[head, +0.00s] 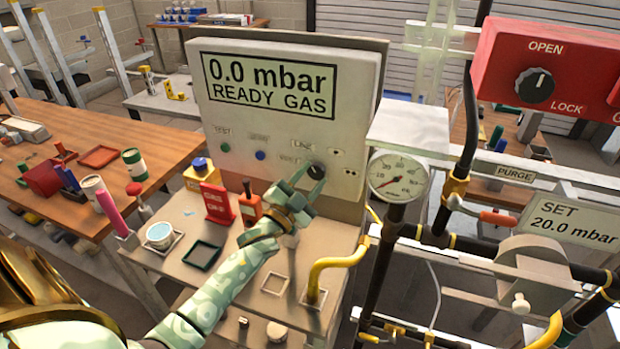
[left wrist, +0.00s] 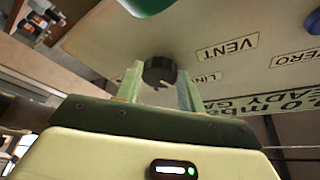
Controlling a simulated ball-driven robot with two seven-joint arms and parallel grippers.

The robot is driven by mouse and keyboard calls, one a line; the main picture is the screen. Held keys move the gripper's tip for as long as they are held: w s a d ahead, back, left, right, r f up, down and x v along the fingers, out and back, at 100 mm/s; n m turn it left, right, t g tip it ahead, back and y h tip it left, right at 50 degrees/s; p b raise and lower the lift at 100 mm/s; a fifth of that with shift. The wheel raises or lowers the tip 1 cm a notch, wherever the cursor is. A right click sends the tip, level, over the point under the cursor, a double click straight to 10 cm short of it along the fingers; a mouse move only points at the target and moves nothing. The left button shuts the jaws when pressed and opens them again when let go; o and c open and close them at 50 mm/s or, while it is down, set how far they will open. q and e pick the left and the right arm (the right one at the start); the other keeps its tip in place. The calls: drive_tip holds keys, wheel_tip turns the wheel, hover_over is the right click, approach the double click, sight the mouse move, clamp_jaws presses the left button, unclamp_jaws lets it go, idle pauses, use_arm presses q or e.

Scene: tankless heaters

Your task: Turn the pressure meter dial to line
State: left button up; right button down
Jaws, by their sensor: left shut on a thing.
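The pressure meter (head: 285,60) is a pale box whose screen reads 0.0 mbar, READY GAS. Its black dial (head: 316,171) is low on the right of the front panel, with a LINE label (head: 303,143) above it. My left gripper (head: 307,183) reaches up to the dial and is shut on it. In the left wrist view the dial (left wrist: 160,71) sits between the two finger tips, near the VENT label (left wrist: 227,49) and a partly hidden LINE label (left wrist: 206,77). I cannot tell clearly where the dial points. My right gripper is out of view.
A round gauge (head: 398,177) and black and yellow pipes stand just right of the meter. A red OPEN/LOCK box (head: 545,70) hangs at the upper right.

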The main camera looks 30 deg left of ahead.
use_arm(q)
drive_tip(key=o, duration=1)
drive_tip(key=v, duration=1.6)
drive_tip(key=shift+s, duration=0.15)
drive_tip(key=shift+s, duration=0.1)
